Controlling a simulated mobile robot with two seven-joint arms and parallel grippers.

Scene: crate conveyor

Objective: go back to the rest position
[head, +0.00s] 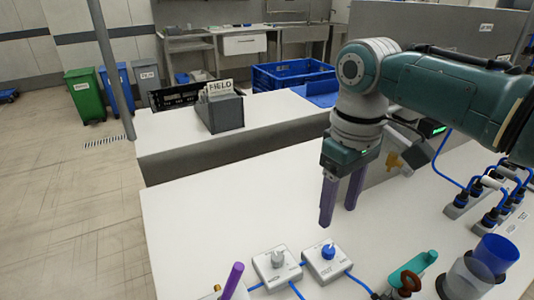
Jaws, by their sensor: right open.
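My right gripper (341,203) hangs from the arm that comes in from the right. Its two purple fingers point down and stand apart with nothing between them. It is above the white table (200,220), behind two small switch boxes. One box (268,270) has a grey knob and the other box (318,268) has a blue knob. My left gripper is not in view.
A blue cup (497,252) in a grey holder, a teal-handled item (415,268) and a purple stick (233,278) stand along the front. Blue-cabled connectors (490,200) are at the right. A grey file box (222,113) and blue crate (292,72) are behind. The table's left part is clear.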

